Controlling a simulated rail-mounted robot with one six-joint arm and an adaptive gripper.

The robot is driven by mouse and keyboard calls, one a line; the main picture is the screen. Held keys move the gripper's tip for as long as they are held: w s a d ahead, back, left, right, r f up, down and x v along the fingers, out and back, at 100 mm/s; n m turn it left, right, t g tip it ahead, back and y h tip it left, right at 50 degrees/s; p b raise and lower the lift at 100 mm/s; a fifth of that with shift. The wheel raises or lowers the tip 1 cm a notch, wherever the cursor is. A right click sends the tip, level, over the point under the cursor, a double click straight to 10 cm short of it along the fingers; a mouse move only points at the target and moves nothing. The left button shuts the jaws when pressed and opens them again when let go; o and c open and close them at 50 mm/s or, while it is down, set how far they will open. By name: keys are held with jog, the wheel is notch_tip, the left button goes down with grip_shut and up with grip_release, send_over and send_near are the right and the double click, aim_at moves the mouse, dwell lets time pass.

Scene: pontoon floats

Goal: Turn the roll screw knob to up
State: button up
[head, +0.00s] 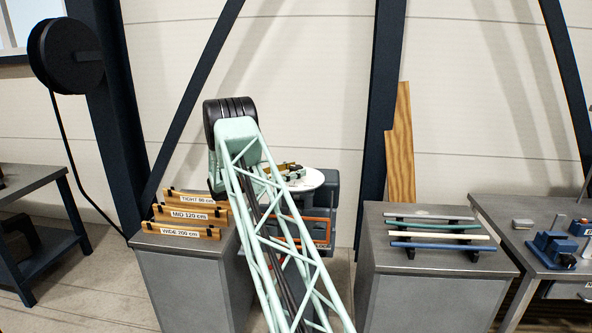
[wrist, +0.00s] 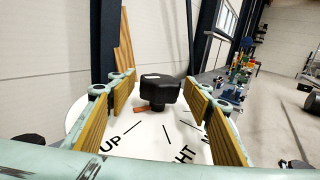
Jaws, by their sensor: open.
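The roll screw knob (wrist: 160,88) is a black block on a white round dial (wrist: 150,150) in the wrist view. A small orange pointer (wrist: 144,108) shows at its lower left, on the side of the UP mark; I cannot tell whether it lines up with that tick. The dial carries "UP" and partly hidden letters ending in "HT". My gripper (wrist: 156,84) is open, its two yellow-padded fingers on either side of the knob with visible gaps. In the head view the white dial (head: 312,179) shows behind my arm, and the knob is hard to make out.
A grey cabinet (head: 190,270) at left holds labelled wooden bars (head: 186,231). Another cabinet (head: 415,290) at right holds several coloured rods (head: 434,237). A workbench (head: 515,240) with blue tools (head: 552,247) stands at far right. A wooden plank (head: 401,150) leans on the wall.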

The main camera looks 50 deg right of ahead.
jog(key=shift+s+d, duration=0.1)
jog(key=shift+d, duration=0.2)
jog(key=shift+c, duration=0.5)
jog(key=c, duration=0.7)
jog(key=shift+c, duration=0.2)
jog(key=shift+s+f+n+t+h+b, duration=0.1)
jog(key=shift+n+t+h+b, duration=0.4)
jog(key=shift+n+t+b, duration=0.6)
jog(key=n+t+b, duration=0.1)
jog(key=t, duration=0.1)
jog(key=shift+t+b, duration=0.3)
jog(key=shift+b, duration=0.1)
jog(key=n+t+b, duration=0.1)
jog(key=t+b, duration=0.1)
jog(key=shift+n+t+h, duration=0.3)
jog(key=shift+n+t+b, duration=0.7)
jog(key=shift+t+b, duration=0.4)
jog(key=shift+b, duration=0.05)
